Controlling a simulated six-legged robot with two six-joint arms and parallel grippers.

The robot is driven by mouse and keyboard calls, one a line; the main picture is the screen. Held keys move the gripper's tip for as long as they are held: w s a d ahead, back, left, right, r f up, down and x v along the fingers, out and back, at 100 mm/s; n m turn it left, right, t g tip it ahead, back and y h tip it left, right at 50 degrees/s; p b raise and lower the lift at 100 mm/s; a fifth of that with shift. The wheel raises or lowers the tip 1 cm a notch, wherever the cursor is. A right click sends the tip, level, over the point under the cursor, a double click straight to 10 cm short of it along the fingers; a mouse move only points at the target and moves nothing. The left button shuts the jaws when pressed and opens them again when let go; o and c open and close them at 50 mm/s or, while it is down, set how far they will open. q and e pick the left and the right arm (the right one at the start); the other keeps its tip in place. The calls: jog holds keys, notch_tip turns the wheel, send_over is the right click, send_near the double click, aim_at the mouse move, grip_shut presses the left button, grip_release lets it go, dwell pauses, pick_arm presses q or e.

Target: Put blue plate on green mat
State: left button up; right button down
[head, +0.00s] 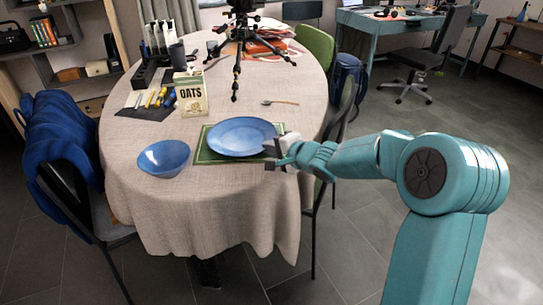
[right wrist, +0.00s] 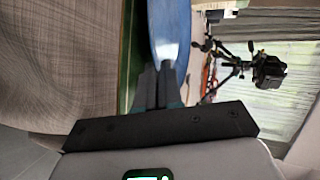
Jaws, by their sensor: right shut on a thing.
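The blue plate (head: 242,136) is over the green mat (head: 206,155) on the table in the head view. The mat's green border shows around the plate's left and front. I cannot tell whether the plate rests fully on the mat or is held slightly above it. My right gripper (head: 277,149) is at the plate's right edge, shut on its rim. In the right wrist view the fingers (right wrist: 167,80) meet the blue plate (right wrist: 170,25), with the green mat (right wrist: 127,60) beside it. My left gripper is not in view.
A blue bowl (head: 164,158) stands left of the mat near the table's front. The tablecloth (head: 210,205) in front of the mat is clear. Chairs stand around the table.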

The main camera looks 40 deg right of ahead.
jog(key=shift+r, duration=0.1)
jog(key=c, duration=1.6)
grip_release()
jog(key=shift+f, duration=0.3)
jog(key=shift+s+r, duration=0.1)
jog(key=shift+r, duration=0.1)
